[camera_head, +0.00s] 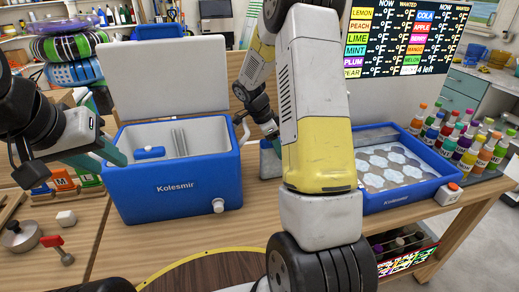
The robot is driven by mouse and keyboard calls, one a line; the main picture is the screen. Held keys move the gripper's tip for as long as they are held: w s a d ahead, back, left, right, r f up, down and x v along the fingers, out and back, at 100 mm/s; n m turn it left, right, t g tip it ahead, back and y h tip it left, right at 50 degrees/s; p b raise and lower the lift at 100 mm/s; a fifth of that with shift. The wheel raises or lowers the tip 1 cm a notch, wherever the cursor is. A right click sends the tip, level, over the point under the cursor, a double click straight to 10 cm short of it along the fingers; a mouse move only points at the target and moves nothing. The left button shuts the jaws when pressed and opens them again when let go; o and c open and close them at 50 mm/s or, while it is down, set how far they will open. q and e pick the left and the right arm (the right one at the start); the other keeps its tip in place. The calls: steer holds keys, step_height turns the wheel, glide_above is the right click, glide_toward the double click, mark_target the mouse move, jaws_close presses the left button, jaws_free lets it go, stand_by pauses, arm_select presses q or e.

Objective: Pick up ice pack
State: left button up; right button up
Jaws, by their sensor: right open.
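A blue cooler (170,187) marked Kolesmir stands on the wooden table with its pale lid (165,75) raised. A small blue flat block (149,153), which looks like the ice pack, lies inside it beside an upright grey divider. My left gripper (112,152) is at the cooler's left rim, with a teal finger showing; the gap between its fingers cannot be seen. My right gripper (275,145) is open and points down just right of the cooler, apart from the blue block. A blue-grey object (270,163) below it is partly hidden by my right arm.
A blue tray (410,185) with round moulds stands at the right. Several coloured bottles (470,150) stand beside it. A small pot (22,236), a red-handled tool (57,248) and a white cube (66,218) lie at the left. My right arm blocks the middle.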

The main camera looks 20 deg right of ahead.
steer(key=shift+f, duration=0.2)
stand_by(0.3)
steer(key=shift+c, duration=0.5)
jaws_close()
stand_by(0.9)
